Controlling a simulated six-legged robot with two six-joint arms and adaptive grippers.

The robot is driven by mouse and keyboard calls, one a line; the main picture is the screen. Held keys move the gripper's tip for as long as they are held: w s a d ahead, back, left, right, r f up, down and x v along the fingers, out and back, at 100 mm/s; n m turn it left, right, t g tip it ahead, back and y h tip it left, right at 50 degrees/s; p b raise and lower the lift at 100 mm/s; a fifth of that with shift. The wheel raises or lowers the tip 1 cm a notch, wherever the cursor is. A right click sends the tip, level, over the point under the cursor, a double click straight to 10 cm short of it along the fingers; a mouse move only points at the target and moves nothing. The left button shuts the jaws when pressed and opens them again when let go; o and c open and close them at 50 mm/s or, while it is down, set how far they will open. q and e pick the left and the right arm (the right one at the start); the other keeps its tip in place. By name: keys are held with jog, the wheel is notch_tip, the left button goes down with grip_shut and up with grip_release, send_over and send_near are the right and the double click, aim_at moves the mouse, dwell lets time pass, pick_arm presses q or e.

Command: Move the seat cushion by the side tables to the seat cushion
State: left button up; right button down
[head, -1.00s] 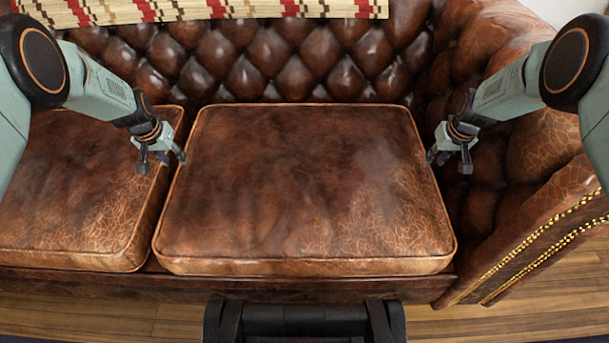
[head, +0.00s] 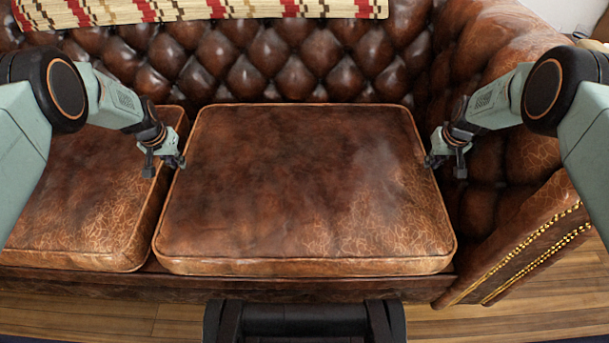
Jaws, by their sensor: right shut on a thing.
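The brown leather seat cushion (head: 305,190) lies flat on the sofa in the middle of the head view. My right gripper (head: 446,163) is at its right edge, towards the back, and is shut on that edge. My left gripper (head: 165,163) is at its left edge, over the gap to a second brown leather seat cushion (head: 80,205) on the left. I cannot tell whether the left fingers are open or shut. No side tables can be made out.
The sofa's tufted backrest (head: 290,70) rises behind the cushion. A patterned blanket (head: 200,10) hangs over its top. The studded right armrest (head: 520,245) stands close on the right. Wooden floor (head: 130,318) shows in front.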

pick_arm(q)
grip_shut()
jog(key=shift+w+r, duration=0.15)
jog(key=shift+w, duration=0.1)
pick_arm(e)
jog(key=shift+w+r, duration=0.2)
jog(key=shift+w, duration=0.05)
pick_arm(q)
jog(key=shift+r+p, duration=0.15)
jog(key=shift+p, duration=0.15)
pick_arm(e)
jog(key=shift+r, duration=0.15)
